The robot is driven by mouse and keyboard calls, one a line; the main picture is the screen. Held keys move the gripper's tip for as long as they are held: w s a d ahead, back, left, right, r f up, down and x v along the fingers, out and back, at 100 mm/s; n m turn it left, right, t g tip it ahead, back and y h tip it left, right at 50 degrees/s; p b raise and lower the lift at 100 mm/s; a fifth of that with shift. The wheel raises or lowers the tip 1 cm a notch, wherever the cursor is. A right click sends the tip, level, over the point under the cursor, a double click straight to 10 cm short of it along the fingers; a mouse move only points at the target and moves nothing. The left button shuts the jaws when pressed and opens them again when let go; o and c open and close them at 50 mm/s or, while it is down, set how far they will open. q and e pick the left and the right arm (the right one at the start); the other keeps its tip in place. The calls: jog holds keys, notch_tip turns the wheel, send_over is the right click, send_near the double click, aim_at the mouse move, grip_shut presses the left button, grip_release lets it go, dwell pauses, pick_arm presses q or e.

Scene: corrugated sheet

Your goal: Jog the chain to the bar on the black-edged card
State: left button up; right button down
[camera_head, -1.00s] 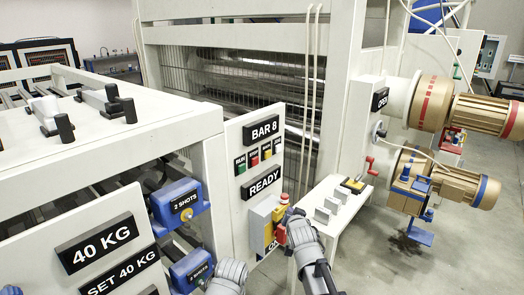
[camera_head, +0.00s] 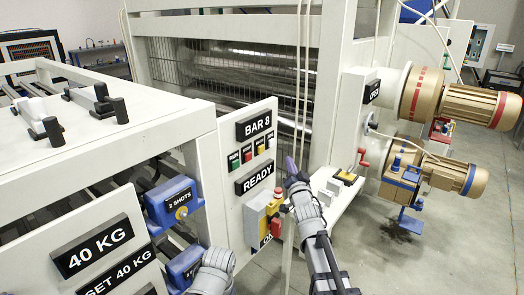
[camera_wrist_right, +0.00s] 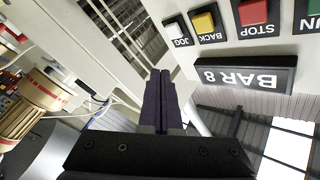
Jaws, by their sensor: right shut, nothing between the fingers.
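A panel carries a row of buttons under a black sign reading BAR 8 (camera_head: 254,126). The white JOG button (camera_head: 270,142) is at the row's right end in the head view. In the wrist view, upside down, the JOG button (camera_wrist_right: 177,32) is beside the yellow BACK button (camera_wrist_right: 204,22), near the BAR 8 sign (camera_wrist_right: 262,77). My right gripper (camera_head: 291,165) is shut and empty, its purple fingers right of the panel and below JOG's level; in the wrist view its fingertips (camera_wrist_right: 164,76) show apart from the button. I cannot make out a chain or black-edged card. My left gripper is not visible.
A READY sign (camera_head: 254,180) is below the buttons. A white shelf (camera_head: 340,202) with grey blocks stands to the right. Blue boxes marked 2 SHOTS (camera_head: 172,203) are at left.

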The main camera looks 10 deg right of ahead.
jog(key=w+a, duration=0.6)
dwell(0.5)
jog(key=shift+w+a, duration=0.15)
dwell(1.8)
jog(key=shift+w+a, duration=0.25)
jog(key=shift+w+a, duration=0.25)
jog(key=shift+w, duration=0.05)
dwell(0.9)
jog(key=shift+s+d, duration=0.6)
dwell(0.4)
jog(key=shift+s+d, duration=1.75)
jog(key=shift+s, duration=0.05)
dwell(0.7)
